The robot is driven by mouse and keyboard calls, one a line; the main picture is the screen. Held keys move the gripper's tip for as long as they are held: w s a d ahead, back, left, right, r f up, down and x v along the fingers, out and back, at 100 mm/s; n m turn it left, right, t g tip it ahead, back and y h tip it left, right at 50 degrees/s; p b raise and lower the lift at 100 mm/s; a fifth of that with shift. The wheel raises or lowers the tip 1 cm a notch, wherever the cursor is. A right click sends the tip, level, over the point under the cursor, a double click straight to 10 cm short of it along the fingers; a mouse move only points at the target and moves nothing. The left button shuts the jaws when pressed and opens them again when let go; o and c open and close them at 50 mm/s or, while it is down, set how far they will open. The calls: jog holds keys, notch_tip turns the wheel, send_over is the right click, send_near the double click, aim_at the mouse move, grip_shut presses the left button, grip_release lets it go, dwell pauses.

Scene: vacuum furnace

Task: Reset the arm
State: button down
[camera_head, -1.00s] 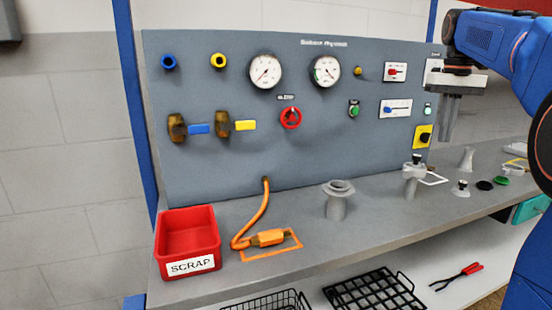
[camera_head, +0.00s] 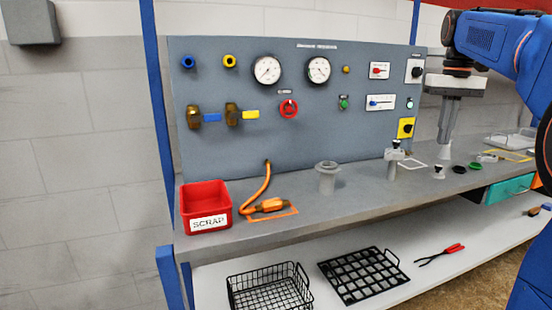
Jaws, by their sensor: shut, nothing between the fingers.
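My gripper (camera_head: 446,138) is at the upper right, at the end of my blue arm. I cannot tell how far apart the tips and the fitting are. Part of the arm is cut off by the right edge.
A red scrap bin (camera_head: 205,207), an orange hose connector (camera_head: 268,205), a grey flanged port (camera_head: 327,178) and a second fitting (camera_head: 394,165) stand on the bench. Below are a wire basket (camera_head: 268,290), a black rack (camera_head: 362,275) and red pliers (camera_head: 440,254). A teal drawer (camera_head: 510,188) is at right.

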jog(key=s+a+f+n+t, duration=0.1)
jog(key=s+a+f, duration=0.4)
jog(key=s, duration=0.2)
jog(key=s+a+f+t, duration=0.1)
jog(key=s+a+f, duration=0.4)
jog(key=s, duration=0.2)
jog(key=s+a+f+t, duration=0.1)
jog(key=s+a+f, duration=0.1)
jog(key=s+f, duration=0.5)
jog(key=s+a+f+n+t, duration=0.1)
jog(key=s+a+f, duration=0.2)
jog(key=s+f, duration=0.5)
notch_tip(320, 180, down, 5)
jog(key=shift+s+f+t, duration=0.1)
jog(key=shift+s+t, duration=0.2)
